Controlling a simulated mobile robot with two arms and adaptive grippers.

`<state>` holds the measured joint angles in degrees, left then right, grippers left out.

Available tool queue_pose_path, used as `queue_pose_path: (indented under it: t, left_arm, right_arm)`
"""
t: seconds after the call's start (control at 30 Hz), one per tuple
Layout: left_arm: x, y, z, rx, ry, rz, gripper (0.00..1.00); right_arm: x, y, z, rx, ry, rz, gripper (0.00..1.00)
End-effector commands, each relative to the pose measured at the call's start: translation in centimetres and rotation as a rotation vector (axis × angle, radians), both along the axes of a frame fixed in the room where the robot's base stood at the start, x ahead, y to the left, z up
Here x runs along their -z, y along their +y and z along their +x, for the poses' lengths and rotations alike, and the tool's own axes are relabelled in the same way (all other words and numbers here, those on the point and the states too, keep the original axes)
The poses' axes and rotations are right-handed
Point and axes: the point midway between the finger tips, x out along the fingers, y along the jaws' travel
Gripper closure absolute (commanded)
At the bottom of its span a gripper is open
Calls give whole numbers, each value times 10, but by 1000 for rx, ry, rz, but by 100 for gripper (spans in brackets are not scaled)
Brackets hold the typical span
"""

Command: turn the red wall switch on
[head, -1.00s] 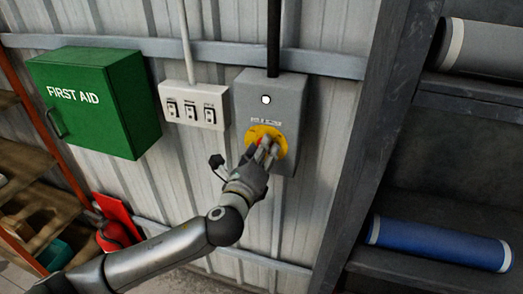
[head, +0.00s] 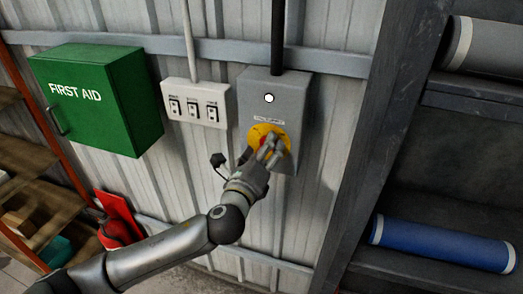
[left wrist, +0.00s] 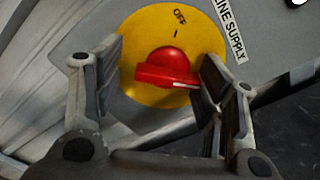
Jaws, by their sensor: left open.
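The red rotary switch (head: 264,142) sits on a round yellow plate (head: 257,131) on a grey wall box (head: 292,100). In the left wrist view the red knob (left wrist: 167,66) has a bar handle lying nearly crosswise. "OFF" and a "I" mark are printed above it on the yellow plate (left wrist: 142,32). My left gripper (head: 270,146) is at the switch, partly covering it in the head view. In the left wrist view its open fingers (left wrist: 161,68) stand on either side of the knob; the right finger is close to the handle's end, and contact cannot be told. My right gripper is not seen.
A white three-switch panel (head: 196,103) is just left of the box, and a green first aid cabinet (head: 100,105) is further left. A dark shelf frame (head: 367,150) with a blue roll (head: 440,244) stands on the right. A white round light (head: 269,98) is above the switch.

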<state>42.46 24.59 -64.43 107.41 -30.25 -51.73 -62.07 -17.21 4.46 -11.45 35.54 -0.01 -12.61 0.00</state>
Motion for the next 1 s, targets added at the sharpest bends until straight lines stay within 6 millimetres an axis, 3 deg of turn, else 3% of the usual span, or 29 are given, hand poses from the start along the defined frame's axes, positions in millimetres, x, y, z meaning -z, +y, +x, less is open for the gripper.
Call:
queue_pose_path:
  t: [0.33, 0.8, 1.0]
  left_arm:
    - [-4, 2, -17, 11, -7, -6, 28]
    - [1, 32, -94, 3, 3, -2, 28]
    - [1, 38, -109, 1, 2, -2, 28]
  right_arm:
    - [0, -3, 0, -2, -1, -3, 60]
    - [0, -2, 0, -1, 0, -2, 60]
    - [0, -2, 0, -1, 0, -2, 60]
